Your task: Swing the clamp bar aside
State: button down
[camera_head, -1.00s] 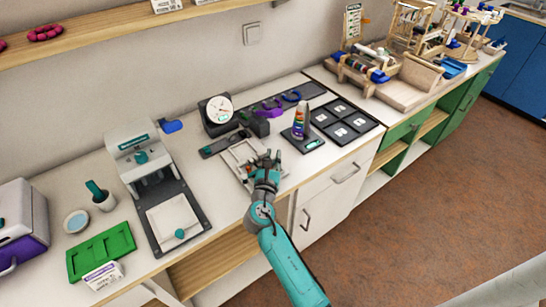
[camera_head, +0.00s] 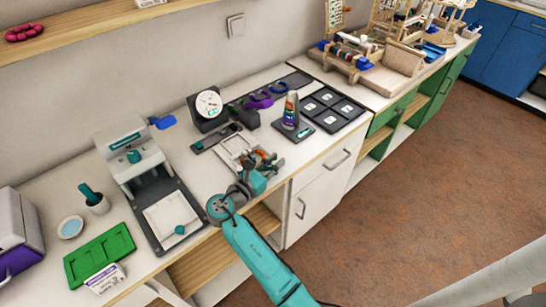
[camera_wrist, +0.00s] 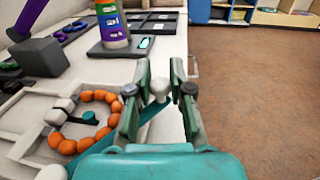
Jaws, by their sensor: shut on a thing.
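A pale fixture frame (camera_head: 232,144) lies on the counter near its front edge. In the wrist view its tray (camera_wrist: 40,106) holds a ring of orange beads (camera_wrist: 68,146) around a small teal piece (camera_wrist: 89,117). The clamp bar (camera_wrist: 150,124) is a teal strip running from the tray's front up to my gripper. My gripper (camera_head: 272,160) is low at the right front of the frame. In the wrist view my gripper (camera_wrist: 159,92) has its fingers on either side of a pale knob (camera_wrist: 160,86) at the bar's end. The bar's lower part is hidden by my gripper.
A striped bottle (camera_head: 291,110) stands on a dark pad right of the frame. A dial gauge (camera_head: 208,103) stands behind. A press (camera_head: 130,150) and green tray (camera_head: 100,255) are at left. Open floor (camera_head: 430,180) lies beyond the counter edge.

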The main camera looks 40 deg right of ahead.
jog(key=shift+s+a+m+g+h, duration=0.15)
jog(key=shift+s+a+m+g, duration=0.15)
jog(key=shift+m+g, duration=0.35)
jog(key=shift+s+a+m+g+h, duration=0.2)
jog(key=shift+s+m+g, duration=0.2)
jog(key=shift+g, duration=0.45)
jog(key=c, duration=1.1)
grip_release()
notch_tip(320, 180, up, 10)
